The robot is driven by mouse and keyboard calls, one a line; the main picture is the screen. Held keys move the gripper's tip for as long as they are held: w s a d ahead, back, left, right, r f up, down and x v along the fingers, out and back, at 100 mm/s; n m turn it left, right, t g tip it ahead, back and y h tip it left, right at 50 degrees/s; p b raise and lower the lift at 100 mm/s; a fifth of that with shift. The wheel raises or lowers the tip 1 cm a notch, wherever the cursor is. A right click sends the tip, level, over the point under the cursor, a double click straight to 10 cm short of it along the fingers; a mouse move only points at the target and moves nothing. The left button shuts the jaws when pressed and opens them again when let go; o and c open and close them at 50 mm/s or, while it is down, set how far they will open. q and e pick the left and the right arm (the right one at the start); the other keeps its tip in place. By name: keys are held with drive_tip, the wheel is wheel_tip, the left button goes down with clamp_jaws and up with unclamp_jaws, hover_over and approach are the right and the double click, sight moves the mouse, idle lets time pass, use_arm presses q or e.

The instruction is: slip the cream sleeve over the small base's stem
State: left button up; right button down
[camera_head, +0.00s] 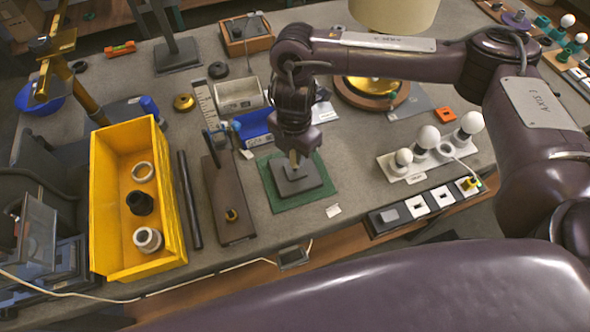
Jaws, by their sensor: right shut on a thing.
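The small base (297,182) is a dark grey square plate lying on a green mat (273,194) in the middle of the table. My right gripper (295,157) points down right over the base's centre. It is shut on a small tan piece (294,158) that looks like the cream sleeve, mostly hidden by the fingers. The piece is in line with where the stem stands; the stem itself is hidden, and I cannot tell how far the sleeve is around it. My left gripper is not in view.
A yellow bin (104,205) with several ring-like parts stands at the left. A brown board (229,200) and a black rod (189,200) lie between it and the mat. White bulbs on a rack (406,171) and a socket strip (390,217) are at the right.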

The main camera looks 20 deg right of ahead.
drive_tip(key=shift+f, duration=0.55)
drive_tip(key=shift+f+b, duration=0.3)
drive_tip(key=shift+b, duration=0.05)
idle(0.8)
drive_tip(key=c, duration=1.2)
unclamp_jaws()
drive_tip(key=shift+o, duration=0.2)
wheel_tip(320, 180, up, 8)
drive_tip(key=shift+f, duration=0.1)
